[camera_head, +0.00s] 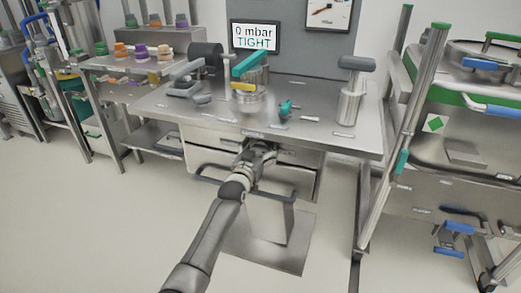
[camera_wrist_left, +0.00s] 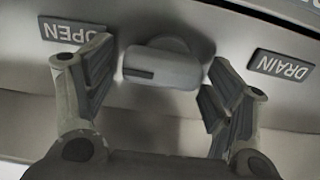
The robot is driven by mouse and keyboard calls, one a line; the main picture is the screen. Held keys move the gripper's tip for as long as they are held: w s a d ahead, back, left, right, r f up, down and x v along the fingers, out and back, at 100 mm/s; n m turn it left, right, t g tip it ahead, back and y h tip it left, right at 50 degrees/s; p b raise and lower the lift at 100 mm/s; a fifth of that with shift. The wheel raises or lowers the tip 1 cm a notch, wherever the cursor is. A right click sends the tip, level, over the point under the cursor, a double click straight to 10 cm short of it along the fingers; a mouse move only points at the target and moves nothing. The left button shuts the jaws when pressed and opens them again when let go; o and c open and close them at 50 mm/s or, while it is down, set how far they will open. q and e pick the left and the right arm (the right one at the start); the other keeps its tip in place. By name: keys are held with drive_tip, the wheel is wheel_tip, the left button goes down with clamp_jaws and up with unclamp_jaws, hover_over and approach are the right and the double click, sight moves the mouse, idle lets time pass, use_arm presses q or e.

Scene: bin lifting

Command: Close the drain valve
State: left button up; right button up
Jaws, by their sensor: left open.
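The drain valve shows in the left wrist view as a grey, rounded handle (camera_wrist_left: 165,65) with a dark slot mark at its left end. It lies roughly crosswise on a pale metal panel. An OPEN label (camera_wrist_left: 76,33), upside down, is on its left and a DRAIN label (camera_wrist_left: 282,66) on its right. My left gripper (camera_wrist_left: 158,85) is open, with one finger on each side of the handle; contact is not clear. In the head view my left gripper (camera_head: 254,148) is at the bench's front, under the top edge, and hides the valve. My right gripper is not in view.
The steel bench (camera_head: 325,135) carries a clamp fixture with a green handle (camera_head: 245,65) and a metal cylinder (camera_head: 349,100). A display (camera_head: 255,37) reads 0 mbar TIGHT. A shelf (camera_head: 105,95) stands left and a rack (camera_head: 425,185) right.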

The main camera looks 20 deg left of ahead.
use_arm(q)
drive_tip(key=shift+w, duration=0.1)
drive_tip(key=shift+c, duration=0.3)
drive_tip(key=c, duration=1)
drive_tip(key=shift+o, duration=0.2)
